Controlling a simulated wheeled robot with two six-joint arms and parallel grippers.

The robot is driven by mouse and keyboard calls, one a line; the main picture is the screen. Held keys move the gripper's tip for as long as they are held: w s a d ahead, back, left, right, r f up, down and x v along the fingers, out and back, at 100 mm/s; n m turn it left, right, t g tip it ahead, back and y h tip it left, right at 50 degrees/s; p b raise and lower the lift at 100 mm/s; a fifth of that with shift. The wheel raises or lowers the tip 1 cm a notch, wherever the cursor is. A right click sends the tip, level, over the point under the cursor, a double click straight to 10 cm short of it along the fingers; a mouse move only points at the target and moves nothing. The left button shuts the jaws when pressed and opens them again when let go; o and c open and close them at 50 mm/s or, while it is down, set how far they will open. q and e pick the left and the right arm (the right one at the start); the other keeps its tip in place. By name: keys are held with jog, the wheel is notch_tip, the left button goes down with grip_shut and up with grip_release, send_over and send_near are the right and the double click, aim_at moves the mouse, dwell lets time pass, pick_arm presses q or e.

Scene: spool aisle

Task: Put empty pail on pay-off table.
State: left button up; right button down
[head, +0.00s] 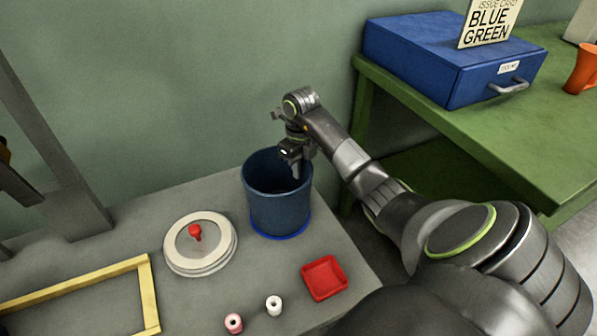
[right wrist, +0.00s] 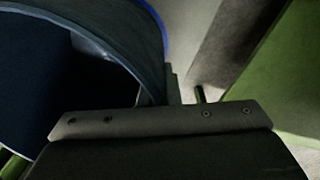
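A dark blue pail (head: 278,209) stands upright on a blue ring (head: 291,234) on the grey table (head: 185,311), near its back right corner. I see no contents in the shadowed part of its inside that shows. My right gripper (head: 295,172) points down at the pail's back right rim. The pail's rim (right wrist: 128,68) also shows close to the gripper in the right wrist view. The fingertips are mostly hidden, so I cannot tell whether they grip the rim. My left gripper is not in view.
On the grey table are a round white disc (head: 183,259) with a red knob, a yellow frame (head: 147,300), a red tray (head: 342,274) and two small spools (head: 274,305). A green bench (head: 487,123) with a blue drawer box (head: 425,66) stands right, across a gap.

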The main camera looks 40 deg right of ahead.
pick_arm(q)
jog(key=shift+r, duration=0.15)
pick_arm(e)
jog(key=shift+f, duration=0.15)
jog(key=shift+f, duration=0.15)
jog(key=c, duration=2)
grip_release()
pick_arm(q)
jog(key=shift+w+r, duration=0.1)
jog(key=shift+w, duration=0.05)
pick_arm(e)
jog(key=o, duration=0.4)
jog(key=shift+c, duration=0.2)
